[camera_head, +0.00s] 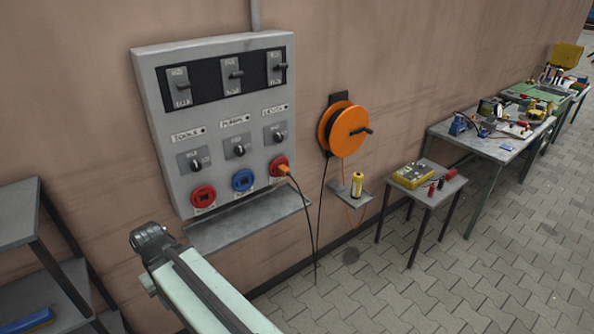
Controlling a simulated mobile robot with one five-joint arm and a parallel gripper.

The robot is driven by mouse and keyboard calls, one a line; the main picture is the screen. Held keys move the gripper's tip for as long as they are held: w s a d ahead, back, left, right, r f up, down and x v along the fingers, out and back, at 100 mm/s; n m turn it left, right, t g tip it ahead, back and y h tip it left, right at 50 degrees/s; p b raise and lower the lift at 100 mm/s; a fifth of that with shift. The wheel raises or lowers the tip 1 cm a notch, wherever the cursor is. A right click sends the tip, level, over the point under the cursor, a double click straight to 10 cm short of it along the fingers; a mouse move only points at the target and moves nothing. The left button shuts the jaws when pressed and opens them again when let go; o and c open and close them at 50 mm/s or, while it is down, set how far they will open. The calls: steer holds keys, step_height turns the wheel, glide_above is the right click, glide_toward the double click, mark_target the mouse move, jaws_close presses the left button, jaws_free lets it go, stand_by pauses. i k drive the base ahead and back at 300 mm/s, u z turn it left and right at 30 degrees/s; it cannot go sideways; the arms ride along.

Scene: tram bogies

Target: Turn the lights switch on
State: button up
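A grey electrical panel (150,75) is mounted on the wall left of centre. Its right-hand column has a small label that appears to read LIGHTS (274,108), with a dark rotary lights switch (279,136) below it. The switch's exact setting is too small to read. Similar switches sit under the labels to its left. Above, a black strip holds three lever breakers, the right one (277,67) over the lights column. My pale green arm with a dark joint rises from the bottom edge, below the panel and apart from it. No gripper fingers show.
Red and blue sockets (243,180) line the panel's bottom; an orange plug (284,170) sits in the right one. A grey shelf (250,219) juts out below. An orange cable reel (347,129) hangs right. A rack (20,215) stands left, workbenches (480,147) right. Paved floor is open lower right.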

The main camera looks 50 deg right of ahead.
mark_target(277, 139)
steer(key=z, duration=1.3)
